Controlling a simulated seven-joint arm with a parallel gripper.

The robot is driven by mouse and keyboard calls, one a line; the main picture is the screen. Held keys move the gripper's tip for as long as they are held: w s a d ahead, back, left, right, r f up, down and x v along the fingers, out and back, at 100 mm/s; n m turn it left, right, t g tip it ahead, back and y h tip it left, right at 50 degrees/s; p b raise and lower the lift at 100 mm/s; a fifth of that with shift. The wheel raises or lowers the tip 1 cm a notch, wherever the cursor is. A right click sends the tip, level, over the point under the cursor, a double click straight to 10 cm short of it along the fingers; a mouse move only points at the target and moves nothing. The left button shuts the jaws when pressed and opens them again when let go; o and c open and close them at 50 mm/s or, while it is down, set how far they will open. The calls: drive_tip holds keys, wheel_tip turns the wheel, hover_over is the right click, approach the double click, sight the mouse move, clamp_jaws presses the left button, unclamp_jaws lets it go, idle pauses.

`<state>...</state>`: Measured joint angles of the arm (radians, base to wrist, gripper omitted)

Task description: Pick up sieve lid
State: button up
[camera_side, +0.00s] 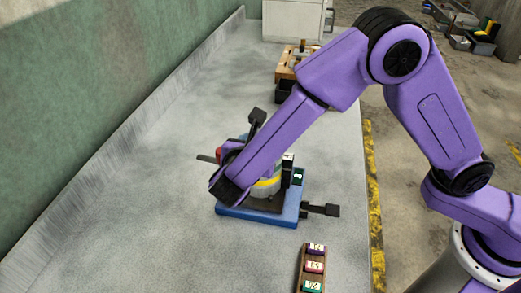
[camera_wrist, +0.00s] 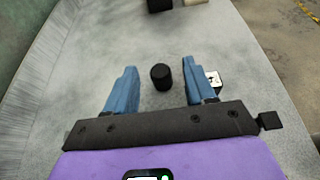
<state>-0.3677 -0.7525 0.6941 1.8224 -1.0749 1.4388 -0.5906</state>
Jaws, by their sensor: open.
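My gripper (camera_wrist: 159,67) is open, with its two blue fingers apart. A black cylindrical knob (camera_wrist: 161,77) shows between them, with a gap on each side. I cannot tell whether this knob belongs to the sieve lid, and no lid rim is clear in either view. In the side view my purple wrist is low over a round unit with a yellow band (camera_side: 266,187), on a blue base (camera_side: 241,214). My wrist hides much of this unit and my fingertips there.
A black handle (camera_side: 322,210) sticks out right of the blue base. A brown rack (camera_side: 310,267) with several labelled blocks lies nearer the camera. A wooden block (camera_side: 287,72) and a white box (camera_side: 291,20) stand at the back. The grey table is clear on the left, up to the wall.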

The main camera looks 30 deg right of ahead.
drive_tip(key=shift+x, duration=0.95)
clamp_jaws()
drive_tip(key=shift+r, duration=0.1)
